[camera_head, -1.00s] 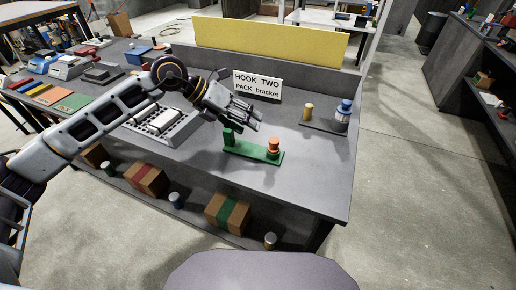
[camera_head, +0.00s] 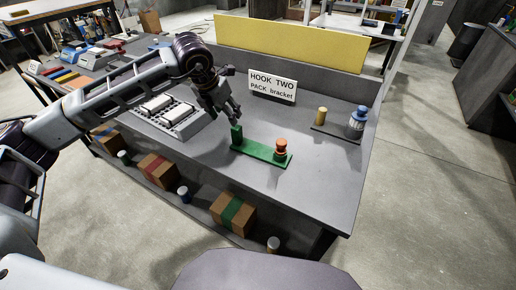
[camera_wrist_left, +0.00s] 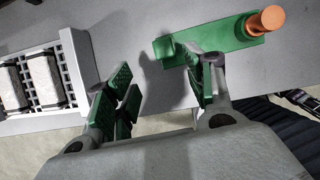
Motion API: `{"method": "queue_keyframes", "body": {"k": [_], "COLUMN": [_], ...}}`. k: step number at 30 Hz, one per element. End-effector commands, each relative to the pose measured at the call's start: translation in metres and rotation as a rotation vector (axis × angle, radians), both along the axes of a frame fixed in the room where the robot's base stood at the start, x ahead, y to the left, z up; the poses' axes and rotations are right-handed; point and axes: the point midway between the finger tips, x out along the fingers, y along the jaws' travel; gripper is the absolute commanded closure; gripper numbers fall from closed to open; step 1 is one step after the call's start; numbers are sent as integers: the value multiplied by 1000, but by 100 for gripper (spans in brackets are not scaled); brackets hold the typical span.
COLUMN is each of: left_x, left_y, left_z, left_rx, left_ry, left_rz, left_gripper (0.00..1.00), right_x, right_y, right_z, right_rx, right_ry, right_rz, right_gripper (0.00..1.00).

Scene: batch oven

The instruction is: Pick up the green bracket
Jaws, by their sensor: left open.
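The green bracket (camera_head: 262,152) lies on the grey workbench, with a low upright block at its left end and an orange knob-like piece (camera_head: 281,150) on its right end. It also shows at the top of the left wrist view (camera_wrist_left: 222,38), with the orange piece at its right end. My left gripper (camera_head: 232,118) is open and empty, pointing down just above the bracket's upright left end. In the left wrist view its fingers (camera_wrist_left: 163,88) are spread, and the right finger overlaps the bracket's lower edge; contact cannot be told. My right gripper is not in view.
A sign (camera_head: 272,86) reading "HOOK TWO PACK bracket" stands behind the bracket. A grey tray (camera_head: 172,131) with white blocks lies to the left. The bench front is clear.

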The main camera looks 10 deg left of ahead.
Motion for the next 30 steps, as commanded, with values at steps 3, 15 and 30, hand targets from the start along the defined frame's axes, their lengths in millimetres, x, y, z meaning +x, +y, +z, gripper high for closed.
{"method": "queue_keyframes", "body": {"k": [3,15,30], "left_x": [2,19,31], "left_y": [-1,-7,-11], "left_z": [-5,-48,-79], "left_rx": [0,-1,-1], "left_ry": [2,3,1], "left_rz": [0,-1,-2], "left_gripper": [46,46,46], "right_x": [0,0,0], "right_y": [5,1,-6], "right_z": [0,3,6], "right_rx": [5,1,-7], "right_ry": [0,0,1], "right_rz": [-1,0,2], "right_gripper": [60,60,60]}}
